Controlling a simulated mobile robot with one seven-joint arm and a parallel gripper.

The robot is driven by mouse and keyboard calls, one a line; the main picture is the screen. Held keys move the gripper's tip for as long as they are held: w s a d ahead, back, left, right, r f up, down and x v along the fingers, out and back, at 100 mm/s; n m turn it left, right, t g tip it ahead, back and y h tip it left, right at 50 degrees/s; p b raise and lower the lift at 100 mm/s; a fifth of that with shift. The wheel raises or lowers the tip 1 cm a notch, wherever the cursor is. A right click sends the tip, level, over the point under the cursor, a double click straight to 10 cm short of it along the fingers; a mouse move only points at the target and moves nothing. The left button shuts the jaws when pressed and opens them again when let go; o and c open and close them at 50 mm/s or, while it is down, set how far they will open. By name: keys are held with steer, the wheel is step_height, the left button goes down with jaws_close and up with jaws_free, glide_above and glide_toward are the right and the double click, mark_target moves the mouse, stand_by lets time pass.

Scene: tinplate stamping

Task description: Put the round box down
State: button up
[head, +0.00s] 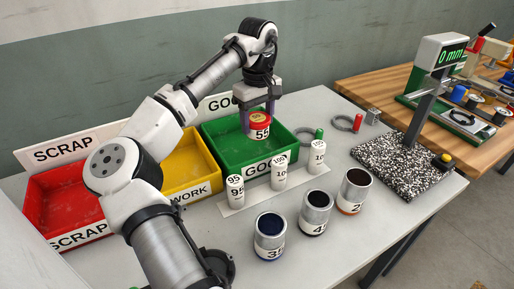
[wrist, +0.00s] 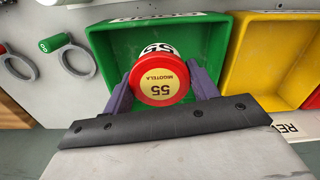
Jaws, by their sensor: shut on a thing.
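The round box (head: 258,127) is red with a cream top and a white "55" label. My gripper (head: 256,112) is shut on it, one finger at each side. In the wrist view the round box (wrist: 159,82) sits between the purple fingers of my gripper (wrist: 161,90), its cream lid marked "55" facing the camera. The box is over the green GOOD bin (head: 223,131), whose floor shows around it in the wrist view (wrist: 118,52). I cannot tell whether the box touches the bin floor.
A yellow bin (head: 204,165) and a red SCRAP bin (head: 40,217) stand left of the green one. White numbered cylinders (head: 279,172) and open dark-filled cans (head: 316,212) stand in front. A gauge on a speckled base (head: 400,165) is at right.

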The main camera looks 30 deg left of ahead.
step_height(320, 180, down, 10)
steer(key=shift+r+p, duration=0.1)
steer(key=shift+p, duration=0.45)
steer(key=o, duration=1)
steer(key=shift+c, duration=0.2)
step_height(320, 180, up, 12)
steer(key=shift+b, duration=0.7)
